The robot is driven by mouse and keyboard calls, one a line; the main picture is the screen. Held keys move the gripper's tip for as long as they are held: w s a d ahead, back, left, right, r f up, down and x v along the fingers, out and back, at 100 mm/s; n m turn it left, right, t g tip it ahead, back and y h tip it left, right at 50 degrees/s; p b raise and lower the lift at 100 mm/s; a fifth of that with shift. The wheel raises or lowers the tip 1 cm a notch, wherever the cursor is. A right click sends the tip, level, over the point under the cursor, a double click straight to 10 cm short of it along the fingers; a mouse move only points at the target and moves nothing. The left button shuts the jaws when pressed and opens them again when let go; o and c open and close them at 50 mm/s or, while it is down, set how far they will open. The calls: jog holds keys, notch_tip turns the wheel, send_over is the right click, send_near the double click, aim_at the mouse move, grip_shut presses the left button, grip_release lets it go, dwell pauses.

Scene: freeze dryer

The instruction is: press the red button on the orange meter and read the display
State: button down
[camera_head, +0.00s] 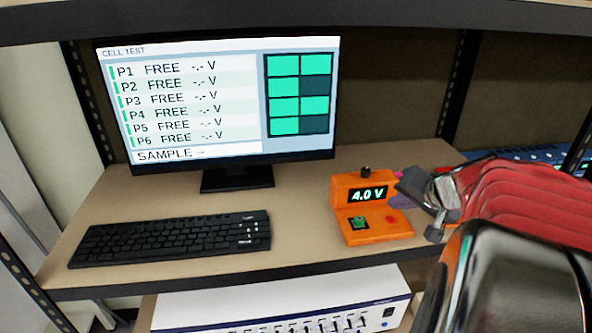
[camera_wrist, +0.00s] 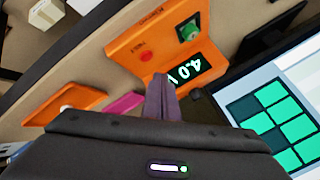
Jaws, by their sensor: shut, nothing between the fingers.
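The orange meter (camera_head: 346,196) stands on the shelf, right of the keyboard. Its lit display (camera_head: 368,194) reads 4.0 V. The red button (camera_head: 391,218) is on the meter's low front part, to the right of a green piece in a dark socket (camera_head: 358,223). In the wrist view the red button (camera_wrist: 146,57) and the display (camera_wrist: 190,71) also show. My gripper (camera_wrist: 161,80) is shut and empty, its fingertips over the display's edge in that view and apart from the red button in the picture. In the head view my gripper (camera_head: 412,186) is at the meter's right side.
A monitor (camera_head: 216,152) titled CELL TEST lists P1 to P6 as FREE, with SAMPLE blank. A black keyboard (camera_head: 170,238) lies in front of it. An orange piece (camera_wrist: 65,103) and a pink piece (camera_wrist: 124,104) lie near my gripper. A shelf board (camera_head: 250,10) runs overhead.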

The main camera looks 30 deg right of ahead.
aim_at(391, 224)
notch_tip(391, 224, up, 4)
dwell(0.5)
dwell(0.6)
jog(key=w+a+r+n+y, duration=0.1)
jog(key=w+a+n, duration=0.3)
jog(key=a, duration=0.5)
jog(key=w+a+r+n+y, duration=0.1)
jog(key=w+a+n, duration=0.1)
jog(key=a+n, duration=0.5)
jog(key=s+a+f+g, duration=0.1)
jog(key=s+a+f, duration=0.3)
jog(key=s+a, duration=0.3)
jog(key=s+a+f+g, duration=0.2)
jog(key=s+a+f, duration=0.1)
jog(key=s+a, duration=0.4)
jog(key=a, duration=0.3)
jog(key=shift+f, duration=0.4)
